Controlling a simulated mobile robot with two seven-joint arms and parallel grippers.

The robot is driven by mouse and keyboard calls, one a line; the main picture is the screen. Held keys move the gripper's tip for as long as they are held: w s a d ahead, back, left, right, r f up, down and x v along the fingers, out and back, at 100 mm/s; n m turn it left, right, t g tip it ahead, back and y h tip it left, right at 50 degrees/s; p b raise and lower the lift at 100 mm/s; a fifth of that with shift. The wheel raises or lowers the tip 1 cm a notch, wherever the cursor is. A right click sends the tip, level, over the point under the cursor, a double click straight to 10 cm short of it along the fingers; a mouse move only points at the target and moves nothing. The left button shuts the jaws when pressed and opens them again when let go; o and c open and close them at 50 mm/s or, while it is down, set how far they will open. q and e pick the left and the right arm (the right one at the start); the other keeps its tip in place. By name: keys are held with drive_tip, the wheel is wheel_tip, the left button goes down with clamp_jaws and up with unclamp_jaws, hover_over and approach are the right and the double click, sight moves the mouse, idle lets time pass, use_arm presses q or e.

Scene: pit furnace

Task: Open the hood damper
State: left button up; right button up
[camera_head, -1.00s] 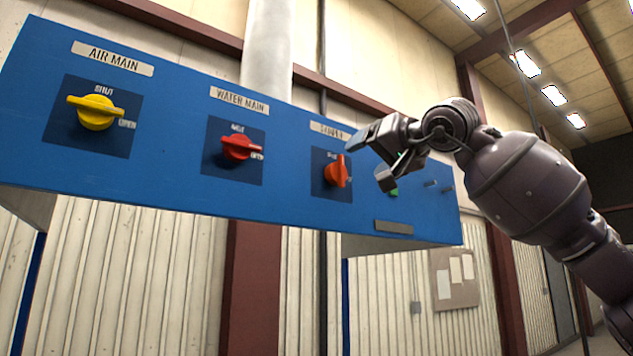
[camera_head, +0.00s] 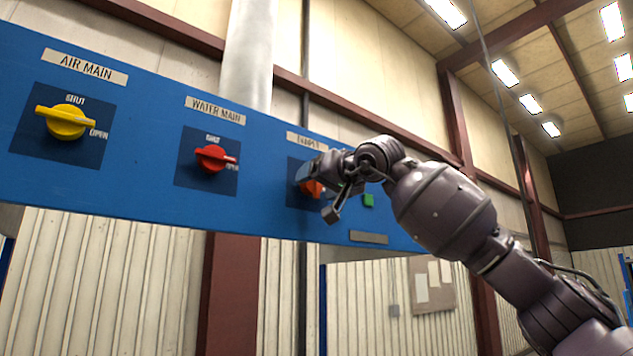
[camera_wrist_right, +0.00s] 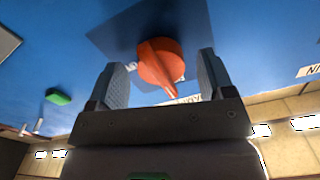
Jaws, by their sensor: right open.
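The orange damper knob (camera_head: 313,189) sits on a dark square plate at the right of the blue panel (camera_head: 270,222), under a label partly readable as "DAMPER". My right gripper (camera_head: 319,193) is at this knob and partly covers it. In the right wrist view the round knob with its pointed handle (camera_wrist_right: 162,62) lies between the two open fingers (camera_wrist_right: 165,77), with a visible gap on both sides. The knob's open and shut marks are hidden or too small to read. My left gripper is not in view.
A yellow AIR MAIN knob (camera_head: 66,122) and a red WATER MAIN knob (camera_head: 214,158) are on the same panel to the left. A green button (camera_head: 368,200) is right of the damper plate, close to my right wrist. Free space lies below the panel.

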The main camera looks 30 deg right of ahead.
drive_tip(key=shift+w, duration=0.55)
drive_tip(key=shift+c, duration=0.8)
drive_tip(key=c, duration=0.8)
drive_tip(key=shift+o, duration=0.2)
